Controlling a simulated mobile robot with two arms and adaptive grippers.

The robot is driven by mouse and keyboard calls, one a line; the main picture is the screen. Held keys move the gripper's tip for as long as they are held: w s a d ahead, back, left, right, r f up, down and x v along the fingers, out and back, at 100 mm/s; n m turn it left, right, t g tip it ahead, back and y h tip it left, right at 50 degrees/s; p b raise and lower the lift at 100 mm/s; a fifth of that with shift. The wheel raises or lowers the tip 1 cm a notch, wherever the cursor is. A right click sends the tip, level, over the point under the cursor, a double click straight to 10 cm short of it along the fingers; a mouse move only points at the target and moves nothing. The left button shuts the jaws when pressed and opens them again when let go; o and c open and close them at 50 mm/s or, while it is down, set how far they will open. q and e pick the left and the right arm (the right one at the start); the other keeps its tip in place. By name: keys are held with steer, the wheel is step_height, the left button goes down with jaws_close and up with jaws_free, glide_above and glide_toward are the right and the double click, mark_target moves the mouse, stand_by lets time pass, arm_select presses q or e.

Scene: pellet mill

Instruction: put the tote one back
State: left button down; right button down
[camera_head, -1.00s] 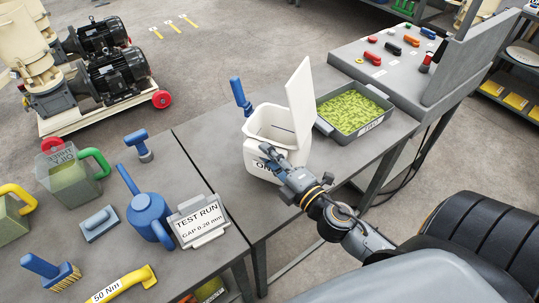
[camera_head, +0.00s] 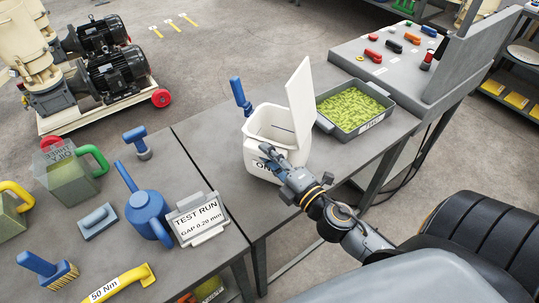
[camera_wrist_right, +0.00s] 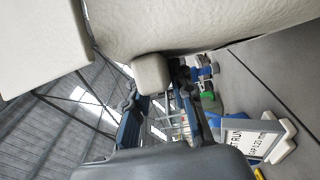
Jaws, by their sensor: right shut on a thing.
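In the right wrist view that grip (camera_wrist_right: 151,73) sits at the fingertips, under the tote's pale wall (camera_wrist_right: 170,25). I cannot tell whether the tote's base touches the table. My left gripper is not in view.
A grey tray of green pellets (camera_head: 323,125) stands right of the tote. A blue-handled tool (camera_head: 239,92) is behind it. A TEST RUN sign (camera_head: 198,214) and blue can (camera_head: 147,213) stand on the left table. A control console (camera_head: 385,62) is at the back right.

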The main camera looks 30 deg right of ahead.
steer(key=shift+f+b, duration=0.4)
steer(key=shift+f, duration=0.15)
steer(key=shift+f+b, duration=0.6)
steer(key=shift+f, duration=0.2)
stand_by(0.3)
jaws_free()
stand_by(0.6)
stand_by(0.4)
